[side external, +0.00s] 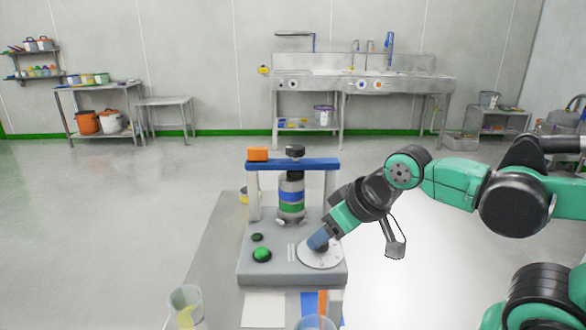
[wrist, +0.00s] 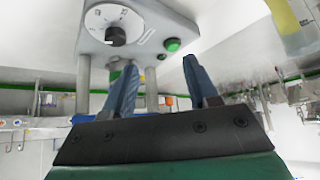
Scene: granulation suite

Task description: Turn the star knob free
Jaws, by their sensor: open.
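A press-like device has a grey base (side external: 262,273), two posts and a blue crossbar (side external: 315,164). A dark knob (side external: 295,151), which looks like the star knob, stands on top of the crossbar, above a banded cylinder (side external: 291,197); its lobes are too small to make out. My gripper (side external: 318,241) is over the dial area, well below the crossbar. In the wrist view my gripper (wrist: 160,62) is open, with nothing between its blue fingers.
A green button (side external: 262,254) and a dark button (side external: 257,237) sit on the base at left. An orange block (side external: 258,154) is on the crossbar's left end. A beaker (side external: 186,305) and a white sheet (side external: 263,309) lie in front. Air above the crossbar is clear.

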